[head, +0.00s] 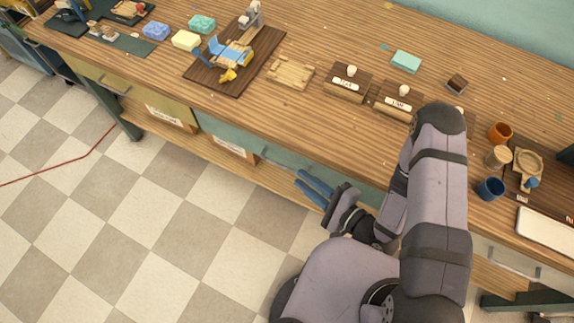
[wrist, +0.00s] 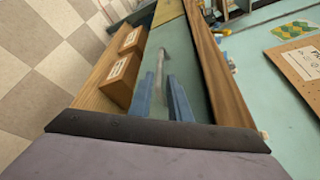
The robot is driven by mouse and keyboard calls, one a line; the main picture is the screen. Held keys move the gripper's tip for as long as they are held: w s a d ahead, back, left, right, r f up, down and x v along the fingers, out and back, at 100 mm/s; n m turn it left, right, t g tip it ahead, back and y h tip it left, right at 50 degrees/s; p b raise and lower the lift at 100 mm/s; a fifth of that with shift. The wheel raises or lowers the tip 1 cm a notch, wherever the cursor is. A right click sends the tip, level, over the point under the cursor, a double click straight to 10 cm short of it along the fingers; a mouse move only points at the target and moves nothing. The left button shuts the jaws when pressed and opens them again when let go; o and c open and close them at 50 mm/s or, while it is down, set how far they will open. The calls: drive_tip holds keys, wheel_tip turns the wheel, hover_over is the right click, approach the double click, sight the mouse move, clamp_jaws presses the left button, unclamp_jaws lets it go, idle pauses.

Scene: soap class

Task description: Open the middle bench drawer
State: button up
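The middle bench drawer (head: 232,132) has a teal front under the wooden worktop and looks closed in the head view. Its pale metal bar handle (head: 266,156) shows partly, left of my fingers. In the wrist view the teal front (wrist: 178,45) runs ahead, with the handle (wrist: 160,62) standing out from it. My gripper (head: 299,178) has two blue fingers, parted and empty, in front of the drawer. In the wrist view the handle lines up with the gap between the fingertips (wrist: 158,80); contact cannot be told. My arm hides the drawer's right part.
A yellow drawer (head: 90,72) is to the left and a pale drawer (head: 505,262) to the right. Boxes (wrist: 121,80) sit on a lower shelf below the drawers. The worktop (head: 330,115) overhangs above and holds trays, soaps and cups. The tiled floor in front is open.

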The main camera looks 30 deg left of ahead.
sight(287, 168)
drive_tip(key=shift+b+x, duration=0.85)
drive_tip(key=shift+x, duration=2.8)
drive_tip(key=shift+f, duration=0.1)
clamp_jaws()
